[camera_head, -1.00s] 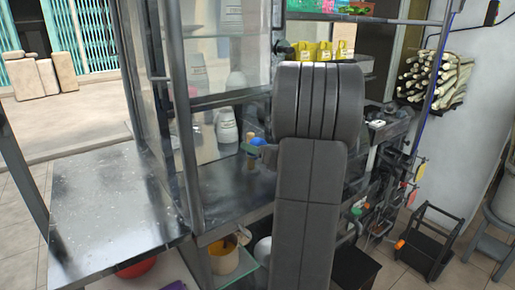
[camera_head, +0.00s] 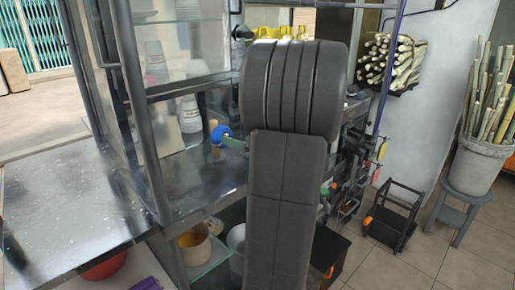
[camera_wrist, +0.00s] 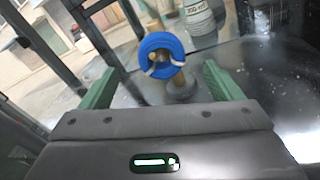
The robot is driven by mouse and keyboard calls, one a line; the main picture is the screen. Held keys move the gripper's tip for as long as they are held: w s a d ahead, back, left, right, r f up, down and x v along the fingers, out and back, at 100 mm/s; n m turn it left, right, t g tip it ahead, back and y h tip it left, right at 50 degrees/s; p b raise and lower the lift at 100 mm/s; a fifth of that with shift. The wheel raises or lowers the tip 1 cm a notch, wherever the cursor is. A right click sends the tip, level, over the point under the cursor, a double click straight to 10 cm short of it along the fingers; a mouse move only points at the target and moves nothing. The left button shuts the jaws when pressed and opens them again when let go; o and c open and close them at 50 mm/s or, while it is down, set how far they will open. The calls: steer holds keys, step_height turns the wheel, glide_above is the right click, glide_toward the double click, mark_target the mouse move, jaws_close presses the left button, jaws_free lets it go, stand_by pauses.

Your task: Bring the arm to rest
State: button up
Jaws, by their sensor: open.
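My gripper (camera_wrist: 160,70) shows in the wrist view as two green fingers spread wide apart. A blue ring-shaped object (camera_wrist: 148,44) appears between and beyond the fingertips, with no finger visibly touching it. Below it is a brownish upright piece, partly covered by the ring. In the head view my dark arm fills the middle and hides most of the gripper. The blue object (camera_head: 220,132) shows just left of the arm, beside a bit of green finger, above a short wooden piece (camera_head: 214,152).
A metal counter (camera_head: 60,205) and a glass-sided frame stand at the left. White cups (camera_head: 189,114) are stacked behind the glass. A bundle of cane (camera_head: 392,62) and a bucket of cane (camera_head: 483,165) on a stool are at the right. A black stand (camera_head: 394,215) is on the tiled floor.

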mark_target(222, 135)
steer(key=shift+b+v, duration=0.3)
steer(key=shift+v, duration=2.4)
steer(key=p+x, duration=0.2)
steer(key=x, duration=1.2)
steer(key=shift+r, duration=0.1)
steer(key=shift+d, duration=0.1)
steer(key=shift+s+d, duration=0.1)
